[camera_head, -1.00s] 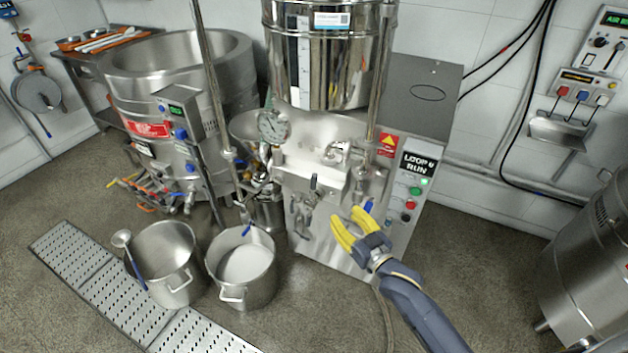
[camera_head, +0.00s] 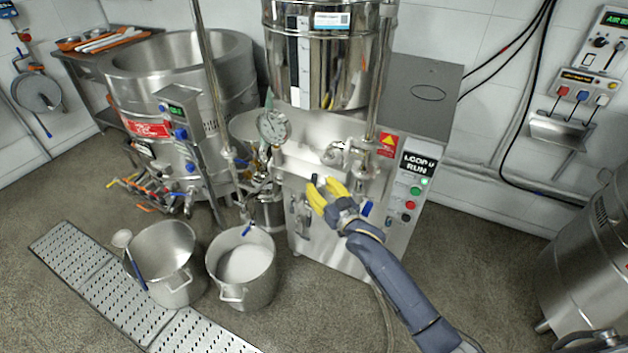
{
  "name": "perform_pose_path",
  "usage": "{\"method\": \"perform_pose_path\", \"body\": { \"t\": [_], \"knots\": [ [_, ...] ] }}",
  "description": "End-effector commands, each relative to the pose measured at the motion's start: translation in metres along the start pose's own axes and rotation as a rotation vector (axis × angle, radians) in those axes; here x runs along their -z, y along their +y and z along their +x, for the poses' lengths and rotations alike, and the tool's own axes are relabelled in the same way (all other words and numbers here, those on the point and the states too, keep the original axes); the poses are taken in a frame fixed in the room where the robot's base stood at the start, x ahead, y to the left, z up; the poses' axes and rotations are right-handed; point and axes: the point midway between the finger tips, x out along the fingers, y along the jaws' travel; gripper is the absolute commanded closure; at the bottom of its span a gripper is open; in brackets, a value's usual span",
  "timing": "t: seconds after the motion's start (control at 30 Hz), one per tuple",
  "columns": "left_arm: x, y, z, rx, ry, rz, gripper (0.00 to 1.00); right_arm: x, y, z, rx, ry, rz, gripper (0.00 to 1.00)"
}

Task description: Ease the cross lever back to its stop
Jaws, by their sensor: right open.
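The colloid mill's steel front (camera_head: 308,157) stands in the middle of the view. A small upright lever with a dark tip (camera_head: 314,179) sits on its front; I take this for the cross lever, but its lower part is hidden behind my fingers. My right gripper (camera_head: 321,191) has yellow fingers, is open, and is right at this lever. I cannot tell whether the fingers touch it or pass around it. A blue-handled lever (camera_head: 367,208) shows just right of the gripper.
The button panel (camera_head: 411,187) is to the right. Two steel pots (camera_head: 165,259) (camera_head: 243,265) stand on the floor at lower left. The floor right of the mill is open.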

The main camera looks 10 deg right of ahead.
Motion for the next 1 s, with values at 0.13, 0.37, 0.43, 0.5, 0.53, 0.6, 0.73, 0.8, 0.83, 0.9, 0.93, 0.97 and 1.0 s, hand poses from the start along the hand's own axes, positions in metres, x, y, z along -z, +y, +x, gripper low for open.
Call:
{"method": "perform_pose_path", "body": {
  "t": [0.13,0.37,0.43,0.5,0.53,0.6,0.73,0.8,0.83,0.9,0.93,0.97,1.0],
  "knots": [
    [0.0,0.0,0.0,0.0,0.0,0.0,0.56,0.0,-0.001,0.02,0.0,0.0,0.0,0.6],
    [0.0,0.0,0.0,0.0,0.0,0.0,0.56,0.0,0.0,0.036,0.0,0.0,-0.001,0.6],
    [0.0,0.0,0.0,0.0,0.0,0.0,0.56,0.0,0.0,0.038,0.0,0.0,-0.001,0.6],
    [0.0,0.0,0.0,0.0,0.0,0.0,0.56,0.0,0.0,0.039,0.0,0.0,-0.001,0.6],
    [0.0,0.0,0.0,0.0,0.0,0.0,0.56,0.0,0.0,0.039,0.0,0.0,-0.001,0.6],
    [0.0,0.0,0.0,0.0,0.0,0.0,0.56,0.0,0.0,0.04,0.0,0.0,-0.001,0.6],
    [0.0,0.0,0.0,0.0,0.0,0.0,0.56,0.0,0.0,0.04,0.0,0.0,-0.001,0.6],
    [0.0,0.0,0.0,0.0,0.0,0.0,0.56,0.0,0.0,0.039,0.0,0.0,-0.001,0.58],
    [0.0,0.0,0.0,0.0,0.0,0.0,0.56,0.0,0.0,0.039,0.0,0.0,-0.001,0.61],
    [0.0,0.0,0.0,0.0,0.0,0.0,0.56,0.0,0.0,0.039,0.0,0.0,-0.001,0.7],
    [0.0,0.0,0.0,0.0,0.0,0.0,0.56,0.0,0.0,0.039,0.0,0.0,-0.001,0.73],
    [0.0,0.0,0.0,0.0,0.0,0.0,0.56,0.0,0.0,0.039,0.0,0.0,-0.001,0.77],
    [0.0,0.0,0.0,0.0,0.0,0.0,0.56,0.0,0.0,0.039,0.0,0.0,-0.001,0.81]
  ]
}}
